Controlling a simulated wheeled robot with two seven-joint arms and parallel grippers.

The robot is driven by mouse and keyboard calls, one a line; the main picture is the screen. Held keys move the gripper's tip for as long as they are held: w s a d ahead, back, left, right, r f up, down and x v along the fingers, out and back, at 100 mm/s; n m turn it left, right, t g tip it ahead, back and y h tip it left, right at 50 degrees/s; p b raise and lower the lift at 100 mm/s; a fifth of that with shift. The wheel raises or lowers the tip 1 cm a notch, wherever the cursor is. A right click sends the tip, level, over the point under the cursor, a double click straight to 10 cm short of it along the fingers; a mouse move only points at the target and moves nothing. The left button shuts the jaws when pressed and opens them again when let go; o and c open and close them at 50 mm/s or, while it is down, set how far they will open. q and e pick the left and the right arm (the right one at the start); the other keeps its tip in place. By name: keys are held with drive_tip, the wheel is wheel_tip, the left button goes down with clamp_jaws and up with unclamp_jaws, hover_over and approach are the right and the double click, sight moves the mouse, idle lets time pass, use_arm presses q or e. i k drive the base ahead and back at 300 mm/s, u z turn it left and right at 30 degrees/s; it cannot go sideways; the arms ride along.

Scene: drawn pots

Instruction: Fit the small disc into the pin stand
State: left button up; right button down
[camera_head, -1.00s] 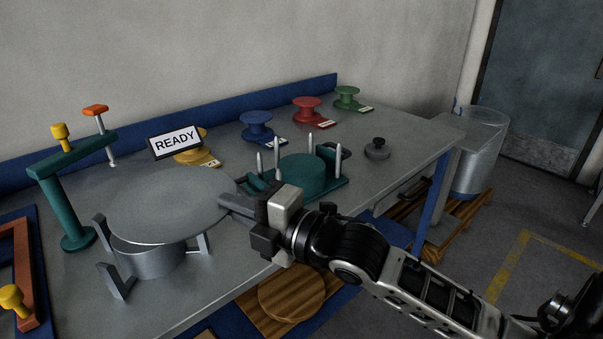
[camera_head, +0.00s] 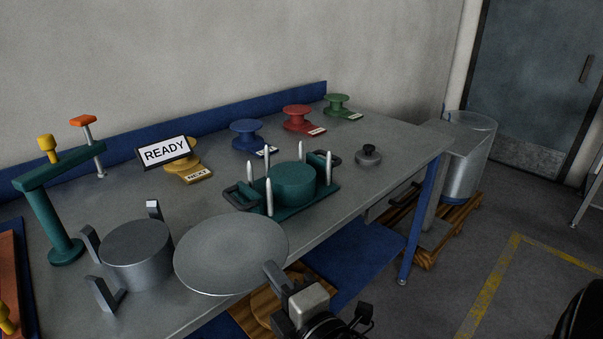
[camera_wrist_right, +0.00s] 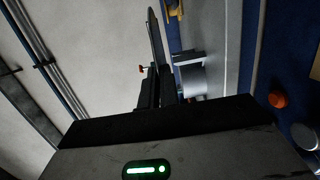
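A broad flat grey disc (camera_head: 230,254) is held at its near right edge by my right gripper (camera_head: 275,275), in front of the table's front edge area. In the right wrist view the disc (camera_wrist_right: 155,38) shows nearly edge-on between the fingers (camera_wrist_right: 158,88). The pin stand (camera_head: 318,198) is a teal base with several upright white pins around a round teal block (camera_head: 292,184); no disc is on it. A smaller grey round piece with a black knob (camera_head: 368,156) lies on the table right of the stand. My left gripper is not in view.
A grey drum (camera_head: 137,255) with upright brackets stands left of the disc. A teal post with an arm (camera_head: 50,220) is at far left.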

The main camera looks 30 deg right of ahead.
sight(291, 172)
drive_tip(key=z, duration=3.25)
drive_tip(key=k, duration=1.2)
drive_tip(key=u, duration=2.15)
